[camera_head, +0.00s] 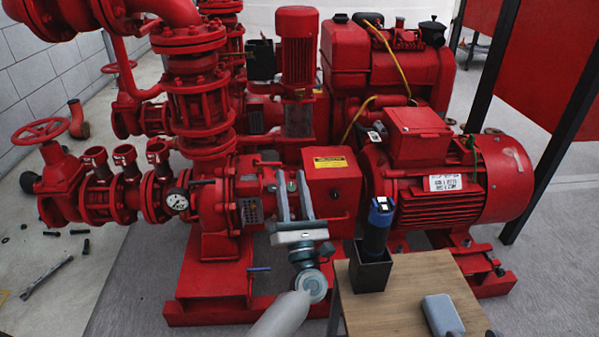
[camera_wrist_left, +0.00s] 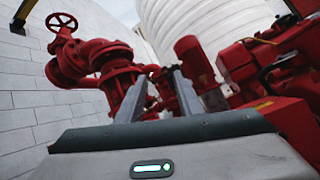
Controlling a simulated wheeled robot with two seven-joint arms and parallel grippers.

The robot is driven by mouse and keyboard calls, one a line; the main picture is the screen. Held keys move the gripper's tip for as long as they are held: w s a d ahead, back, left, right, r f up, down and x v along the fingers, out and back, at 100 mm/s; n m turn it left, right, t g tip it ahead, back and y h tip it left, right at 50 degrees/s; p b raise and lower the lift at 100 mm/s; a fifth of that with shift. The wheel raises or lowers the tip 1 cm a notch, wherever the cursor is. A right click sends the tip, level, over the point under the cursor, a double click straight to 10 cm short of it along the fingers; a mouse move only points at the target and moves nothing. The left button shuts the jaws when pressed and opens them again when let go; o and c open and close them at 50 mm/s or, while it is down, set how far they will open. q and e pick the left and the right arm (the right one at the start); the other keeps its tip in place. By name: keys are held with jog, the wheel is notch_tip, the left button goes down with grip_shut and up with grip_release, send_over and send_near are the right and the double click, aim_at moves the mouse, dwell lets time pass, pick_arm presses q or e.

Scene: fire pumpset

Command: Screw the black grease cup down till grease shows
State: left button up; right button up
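My left gripper (camera_head: 293,176) reaches up from the bottom centre to the red pump, in front of the bearing housing beside the red guard box. Its two grey fingers stand apart with a gap between them; the left wrist view (camera_wrist_left: 157,80) also shows them apart, with nothing clearly held. A small grey-green round part shows between the fingers in the head view. I cannot make out the black grease cup for certain; it may be small or hidden by the fingers. My right gripper is not clearly in view.
A wooden table (camera_head: 405,300) at the front right carries a black square holder (camera_head: 370,271) with a blue-topped dark tool (camera_head: 378,222) and a grey box (camera_head: 442,315). The red motor (camera_head: 450,180) stands behind it. A wrench (camera_head: 47,277) and small parts lie on the left floor.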

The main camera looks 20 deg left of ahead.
pick_arm(q)
notch_tip(320, 180, up, 6)
jog(key=s+d+m+t, duration=0.1)
jog(key=d+m+t, duration=0.1)
jog(key=shift+s+d+f+y, duration=0.2)
jog(key=shift+s+f+y, duration=0.05)
jog(key=shift+s+y, duration=0.05)
pick_arm(e)
jog(key=shift+s+d+f+h, duration=0.1)
jog(key=shift+s+h, duration=0.2)
jog(key=shift+s, duration=0.05)
